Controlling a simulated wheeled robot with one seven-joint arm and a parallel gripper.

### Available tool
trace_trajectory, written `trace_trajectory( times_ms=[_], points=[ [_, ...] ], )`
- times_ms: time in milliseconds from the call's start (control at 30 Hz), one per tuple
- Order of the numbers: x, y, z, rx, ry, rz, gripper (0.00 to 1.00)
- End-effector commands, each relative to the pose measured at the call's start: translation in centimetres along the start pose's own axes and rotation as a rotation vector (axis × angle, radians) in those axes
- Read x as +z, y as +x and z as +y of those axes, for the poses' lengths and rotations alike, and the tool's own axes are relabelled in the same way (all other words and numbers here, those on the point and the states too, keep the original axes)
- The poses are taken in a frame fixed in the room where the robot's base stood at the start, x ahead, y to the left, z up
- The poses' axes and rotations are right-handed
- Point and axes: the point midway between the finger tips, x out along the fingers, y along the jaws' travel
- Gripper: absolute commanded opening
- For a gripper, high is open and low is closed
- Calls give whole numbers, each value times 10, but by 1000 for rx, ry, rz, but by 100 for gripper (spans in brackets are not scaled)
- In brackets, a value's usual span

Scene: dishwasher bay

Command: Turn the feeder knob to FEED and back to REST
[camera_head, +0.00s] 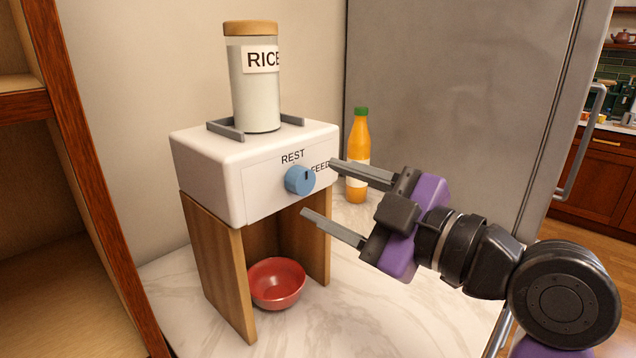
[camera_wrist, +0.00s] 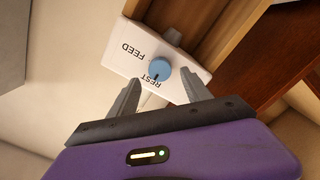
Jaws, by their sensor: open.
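The feeder (camera_head: 208,178) is a white box on wooden side panels. Its round blue knob (camera_head: 300,180) is on the front face, with REST printed above it and FEED to its upper right. In the wrist view the knob (camera_wrist: 159,70) shows a dark mark on the side toward the REST label. My gripper (camera_head: 320,188) is open and empty, in front of the knob, with its fingers apart and pointing toward the panel. In the wrist view the knob appears between and beyond the fingertips (camera_wrist: 160,84); I see no contact.
A RICE jar (camera_head: 254,95) with a wooden lid stands on top of the feeder. A red bowl (camera_head: 277,284) sits below on the marble counter (camera_head: 180,300). An orange bottle (camera_head: 358,160) stands behind my gripper, near the grey fridge (camera_head: 450,90). A wooden shelf (camera_head: 75,150) is at left.

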Motion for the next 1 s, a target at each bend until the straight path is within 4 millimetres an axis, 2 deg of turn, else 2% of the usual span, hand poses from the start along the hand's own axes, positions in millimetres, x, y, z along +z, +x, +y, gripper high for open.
trace_trajectory(
  times_ms=[200,567,867,1000],
  points=[
    [0,25,0,-2,1,0,57],
    [0,31,0,1,0,0,57],
    [0,30,0,0,1,-1,0],
    [0,30,0,0,4,-1,0]
  ],
)
